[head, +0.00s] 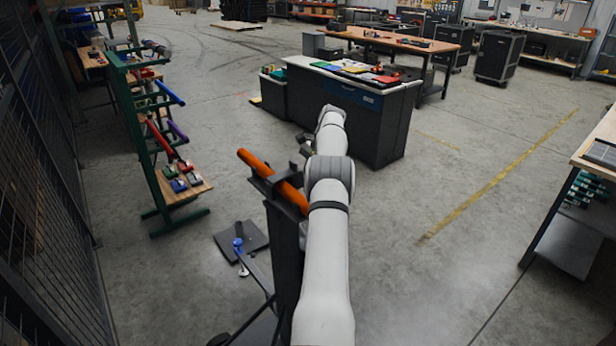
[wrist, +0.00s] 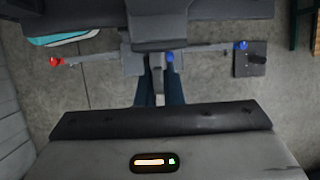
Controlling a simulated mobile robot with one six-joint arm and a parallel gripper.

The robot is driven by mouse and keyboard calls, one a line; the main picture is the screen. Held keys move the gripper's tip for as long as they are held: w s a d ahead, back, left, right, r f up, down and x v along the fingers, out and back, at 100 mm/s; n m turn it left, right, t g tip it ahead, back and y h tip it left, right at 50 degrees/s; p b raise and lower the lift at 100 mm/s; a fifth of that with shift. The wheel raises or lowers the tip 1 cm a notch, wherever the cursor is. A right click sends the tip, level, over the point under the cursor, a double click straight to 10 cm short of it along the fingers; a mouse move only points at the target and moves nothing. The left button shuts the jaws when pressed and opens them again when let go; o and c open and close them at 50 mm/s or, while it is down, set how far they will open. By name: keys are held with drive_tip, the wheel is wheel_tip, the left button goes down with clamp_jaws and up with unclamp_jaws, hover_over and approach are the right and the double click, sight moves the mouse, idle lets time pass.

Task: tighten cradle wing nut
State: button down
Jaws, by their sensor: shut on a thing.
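An orange tube (head: 257,167) lies slantwise in a dark cradle (head: 262,186) on top of a dark upright post (head: 285,255). My white arm reaches along the right side of the post. My gripper (head: 305,149) is small and dark in the head view, close beside the far end of the cradle. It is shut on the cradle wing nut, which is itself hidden. In the wrist view a grey gripper body with an orange and green light fills the bottom, and a dark part crosses the top, hiding the grip point.
The stand's leg bars spread over the floor with a red knob (wrist: 56,61) and blue knobs (wrist: 170,57). A black floor plate (head: 242,241) lies left of the post. A green rack (head: 150,150) stands left, a dark cabinet (head: 375,120) ahead.

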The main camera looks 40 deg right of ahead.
drive_tip(key=shift+a+f, duration=0.15)
drive_tip(key=shift+f, duration=0.05)
drive_tip(key=c, duration=1.6)
unclamp_jaws()
drive_tip(key=shift+a+r, duration=0.1)
drive_tip(key=shift+r, duration=0.05)
drive_tip(key=shift+o, duration=0.2)
drive_tip(key=shift+r, duration=0.15)
